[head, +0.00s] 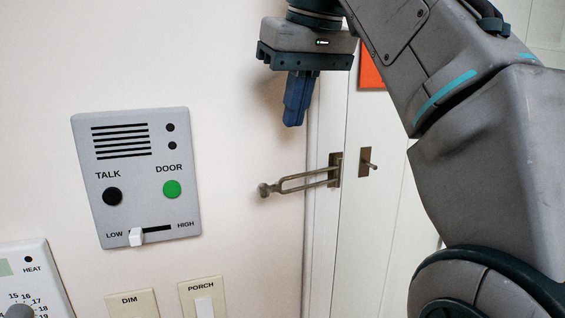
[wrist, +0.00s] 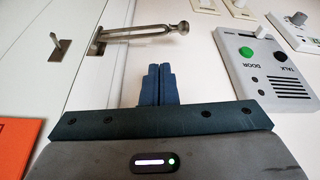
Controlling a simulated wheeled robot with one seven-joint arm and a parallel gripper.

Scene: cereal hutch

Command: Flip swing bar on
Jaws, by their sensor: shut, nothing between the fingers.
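The metal swing bar (head: 300,182) is a narrow loop with a round knob at its free end. It is hinged on a plate on the door frame and points left, away from the door, in the head view. It also shows in the wrist view (wrist: 135,33), beyond the fingertips. A small plate with a projecting stud (head: 367,163) sits on the door to the right of the bar's hinge; the bar is not over it. My gripper (head: 293,122) is shut and empty, pointing down above the bar and apart from it. Its blue fingers (wrist: 160,68) are together in the wrist view.
A grey intercom panel (head: 137,178) with black and green buttons and a slider is on the wall at left. Dim (head: 131,303) and porch (head: 203,297) switches and a heat dial panel (head: 33,283) are below. An orange sign (head: 372,72) is on the door.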

